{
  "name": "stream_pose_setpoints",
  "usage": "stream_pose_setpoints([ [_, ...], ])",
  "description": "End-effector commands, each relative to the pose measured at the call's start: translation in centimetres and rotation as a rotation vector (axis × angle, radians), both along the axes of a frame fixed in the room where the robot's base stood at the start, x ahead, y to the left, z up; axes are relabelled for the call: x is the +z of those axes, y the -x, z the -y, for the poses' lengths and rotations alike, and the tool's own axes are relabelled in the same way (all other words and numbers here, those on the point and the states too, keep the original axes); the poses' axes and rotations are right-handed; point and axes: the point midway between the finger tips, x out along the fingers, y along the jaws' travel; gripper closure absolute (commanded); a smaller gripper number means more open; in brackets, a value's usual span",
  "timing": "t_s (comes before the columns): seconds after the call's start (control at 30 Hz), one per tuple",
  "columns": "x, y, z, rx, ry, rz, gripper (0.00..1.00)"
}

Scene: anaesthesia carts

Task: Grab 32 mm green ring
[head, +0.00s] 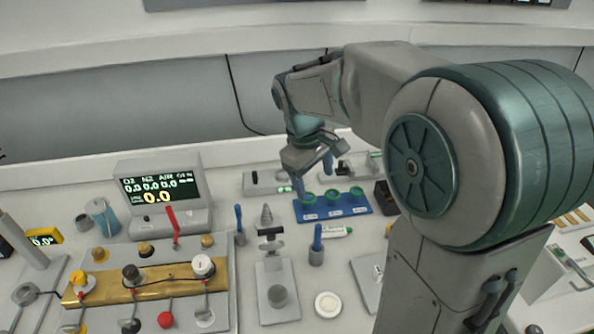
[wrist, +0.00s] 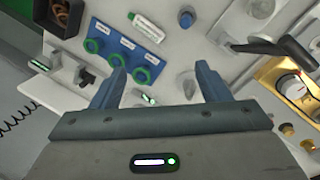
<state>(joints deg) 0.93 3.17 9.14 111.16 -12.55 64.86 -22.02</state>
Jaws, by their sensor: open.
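A blue board (head: 331,212) holds three green rings in a row, with a white label in front of each: a left ring (head: 310,197), a middle ring (head: 333,194) and a right ring (head: 357,190). The labels are too small to read, so I cannot tell which is 32 mm. In the wrist view the board (wrist: 118,36) is at upper left with its rings (wrist: 92,46), (wrist: 118,60) and (wrist: 142,75) along its lower edge. My gripper (head: 314,171) is open and empty, above and behind the left ring. Its blue fingers also show in the wrist view (wrist: 160,80).
A white tube with a green cap (head: 336,232) lies in front of the board. A blue-handled tool in a grey holder (head: 317,244) stands at front left of it. A dark box (head: 384,196) sits right of the board. A monitor (head: 158,192) stands left.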

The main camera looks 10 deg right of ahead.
Motion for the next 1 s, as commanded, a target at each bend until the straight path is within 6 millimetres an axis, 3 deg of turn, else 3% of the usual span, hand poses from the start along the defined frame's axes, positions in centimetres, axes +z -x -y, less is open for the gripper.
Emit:
stream_pose_setpoints([
  [0.1, 0.0, -4.2, -0.8, 0.128, 0.032, -0.07, 0.31],
  [0.3, -1.3, -10.2, -1.9, 0.33, 0.065, -0.176, 0.31],
  [0.5, -3.3, -14.3, -2.5, 0.468, 0.072, -0.253, 0.31],
  [0.77, -5.0, -15.9, -2.5, 0.529, 0.072, -0.29, 0.31],
  [1.0, -9.2, -15.3, -1.2, 0.528, 0.073, -0.294, 0.31],
])
